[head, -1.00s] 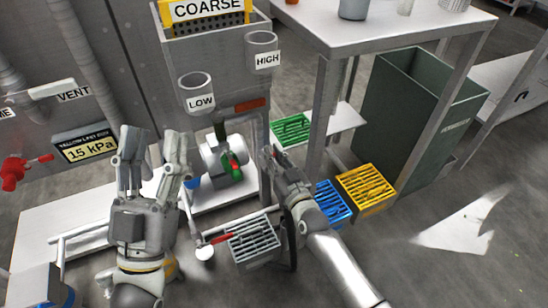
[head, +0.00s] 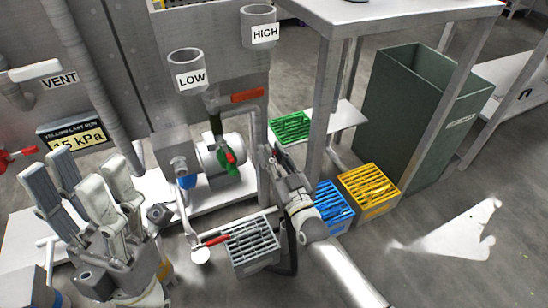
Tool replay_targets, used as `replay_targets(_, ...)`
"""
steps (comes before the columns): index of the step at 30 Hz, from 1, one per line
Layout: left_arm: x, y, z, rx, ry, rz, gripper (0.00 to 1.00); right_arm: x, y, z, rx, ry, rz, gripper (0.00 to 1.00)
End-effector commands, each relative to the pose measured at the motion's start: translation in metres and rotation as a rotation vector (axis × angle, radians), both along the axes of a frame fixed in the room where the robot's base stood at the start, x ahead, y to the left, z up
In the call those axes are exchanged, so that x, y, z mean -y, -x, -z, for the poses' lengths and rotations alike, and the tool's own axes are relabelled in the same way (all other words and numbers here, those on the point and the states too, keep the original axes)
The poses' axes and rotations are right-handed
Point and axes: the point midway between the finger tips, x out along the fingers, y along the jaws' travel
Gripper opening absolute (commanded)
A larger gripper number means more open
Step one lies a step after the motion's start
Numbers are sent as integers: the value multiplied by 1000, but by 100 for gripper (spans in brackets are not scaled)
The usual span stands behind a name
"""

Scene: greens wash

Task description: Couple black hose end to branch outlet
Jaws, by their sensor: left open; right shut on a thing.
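My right gripper (head: 271,160) is shut beside the pump, to the right of its green valve. The held end is mostly hidden by the fingers and wrist. The pump (head: 209,155) has a green valve body with a red lever (head: 230,156). I cannot make out which fitting is the branch outlet, or whether the hose end touches it. My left gripper (head: 80,185) is open and empty at the lower left, its fingers pointing up.
A grey basket (head: 252,246) and a red-handled tool (head: 214,241) are below the pump. Green (head: 290,127), blue (head: 331,205) and yellow (head: 368,188) baskets are to the right. A table leg (head: 322,110) stands close to my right arm. A dark green bin (head: 395,115) is farther right.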

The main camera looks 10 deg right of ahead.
Motion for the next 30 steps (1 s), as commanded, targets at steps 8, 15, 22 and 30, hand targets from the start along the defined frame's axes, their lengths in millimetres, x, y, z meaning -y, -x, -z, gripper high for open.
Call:
replay_targets(8,0,0,-1,-1,0,0,47,0,0,0,-2,1,0,18)
replay_targets(15,0,0,0,-2,-1,0,47,0,0,0,-2,1,0,36)
replay_targets(22,0,0,-1,-1,0,-1,47,0,1,1,-2,0,0,36)
replay_targets(30,0,0,-1,-1,-1,-1,47,10,29,9,-5,2,0,36)
